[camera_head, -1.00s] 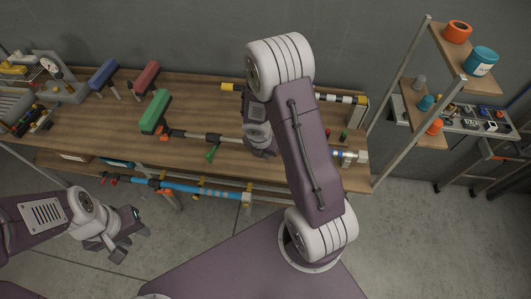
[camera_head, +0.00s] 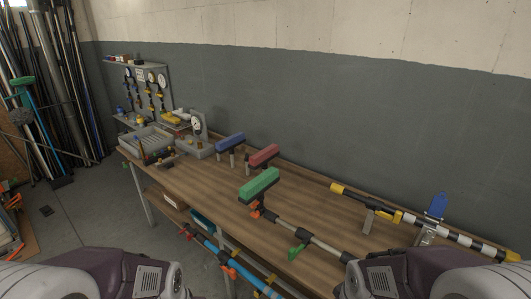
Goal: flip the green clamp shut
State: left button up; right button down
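A green block-shaped piece (camera_head: 259,185) stands tilted on the wooden workbench, above an orange and black fitting (camera_head: 257,210). A grey pipe (camera_head: 305,236) runs from that fitting toward the right along the bench's front. A small green lever (camera_head: 297,252) sticks out below the pipe, angled away from it. I cannot tell which green part is the clamp. Parts of my two arms show at the bottom left and bottom right. Neither gripper is in view. My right arm hides the right end of the pipe.
A red block (camera_head: 264,155) and a blue block (camera_head: 230,142) stand behind. A black, white and yellow striped pole (camera_head: 420,222) lies at the back right, with an upright blue lever (camera_head: 437,207) beside it. Grey trays (camera_head: 147,152) fill the left end.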

aim_at(293, 251)
jog(key=i+l+u, duration=0.15)
jog(key=i+u, duration=0.3)
jog(key=i+l+u, duration=0.2)
jog(key=u, duration=0.3)
